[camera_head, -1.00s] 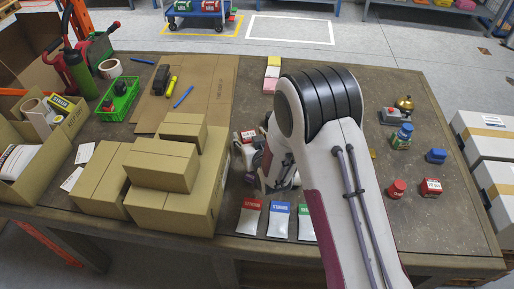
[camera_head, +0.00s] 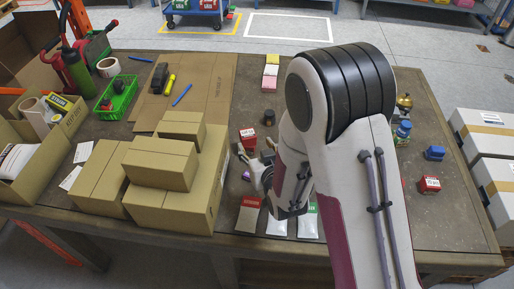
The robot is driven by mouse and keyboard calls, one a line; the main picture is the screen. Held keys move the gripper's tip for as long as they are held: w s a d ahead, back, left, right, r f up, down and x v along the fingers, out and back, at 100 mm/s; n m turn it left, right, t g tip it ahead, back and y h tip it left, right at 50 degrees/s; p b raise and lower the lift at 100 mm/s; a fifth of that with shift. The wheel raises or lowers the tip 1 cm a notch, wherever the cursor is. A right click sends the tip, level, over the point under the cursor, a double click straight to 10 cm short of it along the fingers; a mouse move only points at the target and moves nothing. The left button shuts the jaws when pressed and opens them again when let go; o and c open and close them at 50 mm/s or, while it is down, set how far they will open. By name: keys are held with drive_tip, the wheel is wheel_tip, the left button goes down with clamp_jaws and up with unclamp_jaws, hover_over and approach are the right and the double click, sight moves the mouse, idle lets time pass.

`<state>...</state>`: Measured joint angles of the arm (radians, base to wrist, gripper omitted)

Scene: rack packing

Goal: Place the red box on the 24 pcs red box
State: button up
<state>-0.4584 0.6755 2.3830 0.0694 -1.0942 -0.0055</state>
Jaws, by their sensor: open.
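A small red box (camera_head: 249,138) with a white label stands on the table just right of the stacked cartons. A second red box (camera_head: 430,184) with a white label sits alone on the right side of the table. The print is too small to tell which one reads 24 pcs. My gripper (camera_head: 252,166) is open, low over the table near the left red box, on its front side. My arm hides part of the gripper, and I cannot tell whether it touches anything.
Stacked brown cartons (camera_head: 163,165) stand close left of my gripper. Pouches with red, blue and green tops lie at the front edge, including a red-topped pouch (camera_head: 248,214). A dark jar (camera_head: 269,118) stands behind. A blue item (camera_head: 434,153) and blue-capped bottle (camera_head: 402,133) are at right.

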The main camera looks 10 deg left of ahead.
drive_tip(key=shift+s+d+r, duration=0.15)
drive_tip(key=shift+s, duration=0.2)
drive_tip(key=shift+r, duration=0.1)
idle(0.6)
drive_tip(key=s+d+r+m+g+h, duration=0.1)
drive_tip(key=s+d+r+g, duration=0.15)
drive_tip(key=d+r, duration=0.45)
drive_tip(key=s+d+r+m+g+h, duration=0.1)
drive_tip(key=s+d+r+h, duration=0.1)
drive_tip(key=s+d+r, duration=0.35)
drive_tip(key=s+d+r+g, duration=0.1)
drive_tip(key=s+d+r, duration=0.1)
drive_tip(key=s+d, duration=0.2)
drive_tip(key=s+d+r+m+g+h, duration=0.1)
drive_tip(key=s+d+r, duration=0.2)
drive_tip(key=s, duration=0.8)
drive_tip(key=s+d+r+m+g+h, duration=0.1)
drive_tip(key=s+d+r, duration=0.1)
drive_tip(key=s+d, duration=0.2)
drive_tip(key=s, duration=0.3)
drive_tip(key=shift+s+d+r, duration=0.2)
drive_tip(key=shift+d+r, duration=0.15)
drive_tip(key=shift+r, duration=0.05)
